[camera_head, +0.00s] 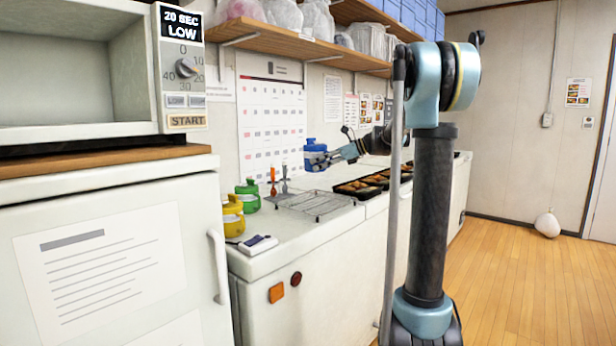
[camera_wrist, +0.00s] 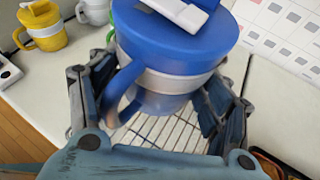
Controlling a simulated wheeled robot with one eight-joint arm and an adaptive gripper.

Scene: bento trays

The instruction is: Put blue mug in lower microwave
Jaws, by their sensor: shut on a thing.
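The blue mug (camera_head: 315,150) has a blue lid and a pale band, and in the wrist view (camera_wrist: 176,45) its handle points down and left. My gripper (camera_head: 331,158) is shut on the mug and holds it upright above the wire rack, near the wall calendar. In the wrist view my gripper's fingers (camera_wrist: 160,105) stand on both sides of the mug. One open microwave (camera_head: 70,68) stands at the left in the head view, its cavity empty where visible. No second microwave shows, so I cannot tell whether this one is upper or lower.
A yellow mug (camera_head: 233,218) and a green mug (camera_head: 248,196) stand at the counter's left end. A wire rack (camera_head: 316,204) and black bento trays (camera_head: 362,187) lie on the counter (camera_head: 285,232). A shelf (camera_head: 290,45) hangs above. A white fridge (camera_head: 110,250) is below the microwave.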

